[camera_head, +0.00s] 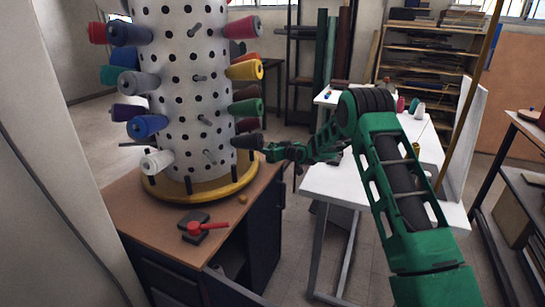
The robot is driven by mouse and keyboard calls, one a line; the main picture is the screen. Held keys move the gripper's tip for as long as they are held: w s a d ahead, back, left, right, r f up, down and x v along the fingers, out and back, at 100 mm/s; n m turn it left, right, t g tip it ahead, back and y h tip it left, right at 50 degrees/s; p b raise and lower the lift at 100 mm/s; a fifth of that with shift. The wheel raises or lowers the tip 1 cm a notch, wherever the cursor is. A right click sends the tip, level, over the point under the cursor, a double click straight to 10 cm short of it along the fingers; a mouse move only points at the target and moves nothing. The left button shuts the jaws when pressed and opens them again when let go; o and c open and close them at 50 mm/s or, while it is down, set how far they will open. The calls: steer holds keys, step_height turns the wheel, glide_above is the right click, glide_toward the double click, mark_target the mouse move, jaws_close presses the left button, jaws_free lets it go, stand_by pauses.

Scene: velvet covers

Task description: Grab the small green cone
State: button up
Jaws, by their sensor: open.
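A green thread cone (248,107) sits on a peg on the right side of the white perforated column (190,60). It lies on its side, its narrow end towards the column. My gripper (268,152) is at the end of my green arm, right of the column and below the green cone, apart from it. It is small in the picture, open, and appears empty. A dark grey cone (247,141) is right at my fingertips; I cannot tell whether they touch. A teal cone (113,75) is on the column's left side.
Close around the green cone are a dark red cone (246,92) above and a small dark one (247,124) below. A white table (335,184) is at right.

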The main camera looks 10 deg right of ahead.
steer(key=shift+c, duration=0.7)
steer(key=c, duration=1)
steer(key=shift+r, duration=0.1)
